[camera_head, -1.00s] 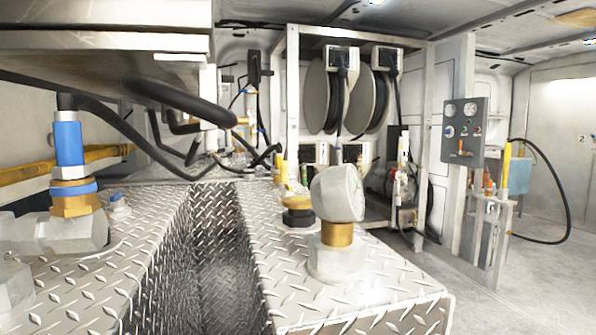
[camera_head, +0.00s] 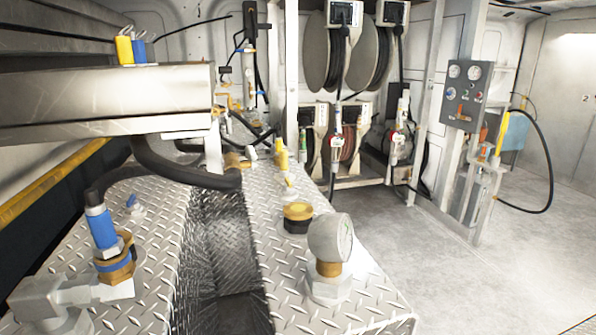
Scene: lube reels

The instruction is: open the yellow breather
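A round yellow cap on a black base (camera_head: 298,217) sits on the diamond-plate tank top (camera_head: 275,270), right of the dark channel. It looks like the yellow breather, but I cannot tell whether it is open. Behind it stands a narrow upright yellow fitting (camera_head: 281,155). A pale round gauge (camera_head: 330,238) on a brass neck stands just in front and to the right of the cap. My gripper is not in view.
A blue-and-brass hose fitting (camera_head: 104,235) stands at left. A metal ledge (camera_head: 110,95) with a black hose (camera_head: 185,172) overhangs the left side. Hose reels (camera_head: 370,55) and a gauge panel (camera_head: 464,95) stand behind. The grey floor (camera_head: 430,260) at right is clear.

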